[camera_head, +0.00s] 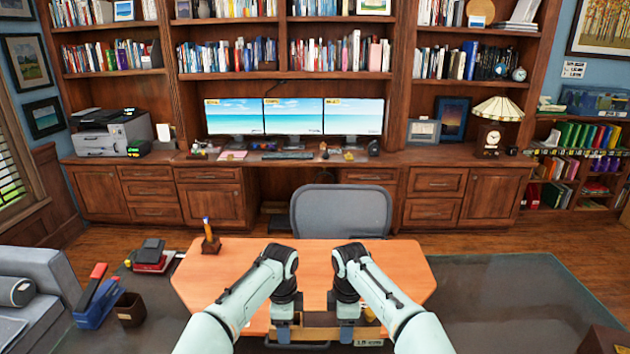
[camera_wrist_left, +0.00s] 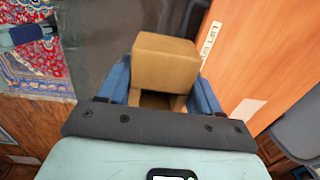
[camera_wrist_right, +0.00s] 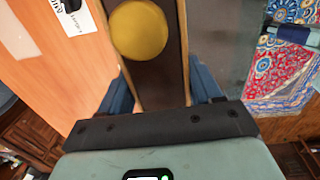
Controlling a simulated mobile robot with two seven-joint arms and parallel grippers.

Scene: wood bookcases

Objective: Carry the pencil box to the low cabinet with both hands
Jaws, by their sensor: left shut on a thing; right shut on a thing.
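The pencil box (camera_head: 318,334) is a brown wooden box at the near edge of the orange desk (camera_head: 330,262), partly hidden by my arms. My left gripper (camera_head: 284,325) is shut on its left part and my right gripper (camera_head: 347,325) on its right part. In the left wrist view a tan block (camera_wrist_left: 165,62) on the box shows between the blue fingers. In the right wrist view the box's dark inside and a round yellow thing (camera_wrist_right: 138,30) show. Low wooden cabinets (camera_head: 433,196) run along the back wall; which one is meant I cannot tell.
A grey chair (camera_head: 341,212) stands behind the desk. A small wooden holder with pens (camera_head: 210,240) is at the desk's far left. A brown cup (camera_head: 130,310) and a red and blue object (camera_head: 97,300) are at left, near a sofa (camera_head: 35,290). Wooden floor shows by the cabinets.

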